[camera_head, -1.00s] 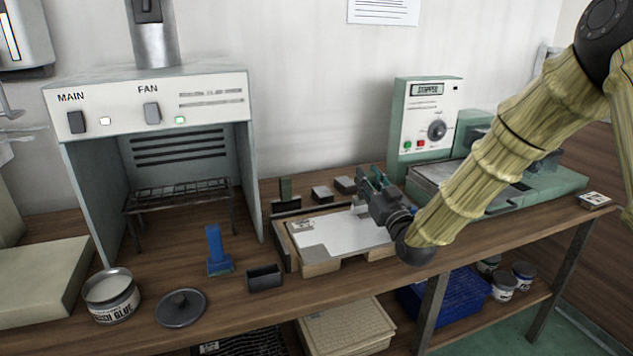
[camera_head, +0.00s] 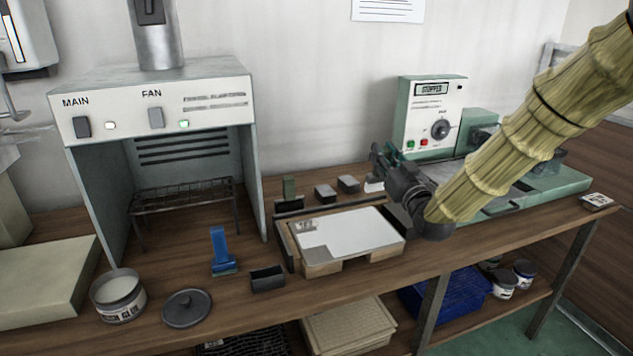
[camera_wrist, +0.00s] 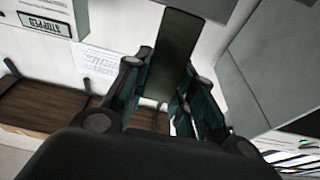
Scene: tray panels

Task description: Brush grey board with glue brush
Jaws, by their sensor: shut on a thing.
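My gripper (camera_head: 380,160) is above the back right of the wooden tray (camera_head: 350,262). In the wrist view its teal fingers (camera_wrist: 160,95) are shut on a flat dark grey-green piece (camera_wrist: 172,48). The head view hides most of this piece, and I cannot tell what it is. A pale sheet (camera_head: 355,230) lies in the tray, with a grey patch (camera_head: 314,253) at its left.
A dark holder (camera_head: 267,279) stands between the blue tool and the tray. Behind the tray are an olive block (camera_head: 289,188) and small grey blocks (camera_head: 325,192). A fume hood (camera_head: 155,95) is at left. A green machine (camera_head: 432,115) stands behind my arm at right.

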